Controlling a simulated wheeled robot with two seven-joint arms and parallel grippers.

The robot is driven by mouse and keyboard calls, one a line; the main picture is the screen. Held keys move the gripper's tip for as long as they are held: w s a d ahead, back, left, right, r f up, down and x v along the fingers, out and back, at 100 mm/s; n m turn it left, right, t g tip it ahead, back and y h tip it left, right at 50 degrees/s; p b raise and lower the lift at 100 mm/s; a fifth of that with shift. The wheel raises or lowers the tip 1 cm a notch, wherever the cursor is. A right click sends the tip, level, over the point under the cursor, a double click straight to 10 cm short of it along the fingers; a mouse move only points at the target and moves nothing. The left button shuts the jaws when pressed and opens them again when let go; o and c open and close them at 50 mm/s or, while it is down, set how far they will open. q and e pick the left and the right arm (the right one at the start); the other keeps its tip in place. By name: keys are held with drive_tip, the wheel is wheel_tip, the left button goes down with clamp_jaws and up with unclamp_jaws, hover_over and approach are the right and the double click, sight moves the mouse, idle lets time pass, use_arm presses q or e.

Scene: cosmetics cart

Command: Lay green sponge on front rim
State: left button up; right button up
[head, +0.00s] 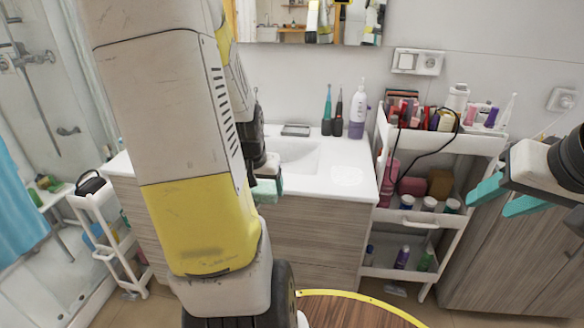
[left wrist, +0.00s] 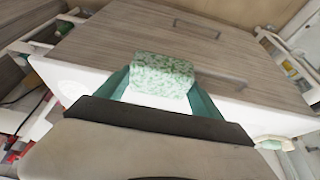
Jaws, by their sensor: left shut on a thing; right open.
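The green mottled sponge (left wrist: 162,74) is held between the teal fingers of my left gripper (left wrist: 160,90). In the head view the left gripper (head: 266,182) is at the front edge of the washbasin, mostly hidden behind my own arm. The white front rim (head: 325,194) of the basin runs along the top of the wooden drawers; it also shows in the left wrist view (left wrist: 250,112). The sponge overlaps the rim in view; whether it touches it I cannot tell.
A white cart (head: 440,219) with bottles and a looped black cable stands right of the basin. Toothbrushes (head: 333,112) and a purple-white bottle (head: 358,112) stand at the counter's back. A small white shelf (head: 100,205) is at left. A round wooden stool top (head: 345,312) is below.

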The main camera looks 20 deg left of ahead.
use_arm(q)
drive_tip(key=shift+w+a, duration=0.1)
drive_tip(key=shift+a, duration=0.3)
drive_tip(key=w+a, duration=0.1)
drive_tip(key=w, duration=0.4)
drive_tip(key=w+f, duration=0.1)
drive_tip(key=w, duration=0.4)
drive_tip(key=w+a, duration=0.1)
drive_tip(key=w, duration=0.4)
drive_tip(key=shift+a+f, duration=0.15)
drive_tip(key=shift+a, duration=0.2)
drive_tip(key=shift+f, duration=1.8)
drive_tip(key=shift+f, duration=0.1)
drive_tip(key=o, duration=1.2)
drive_tip(key=shift+w, duration=0.1)
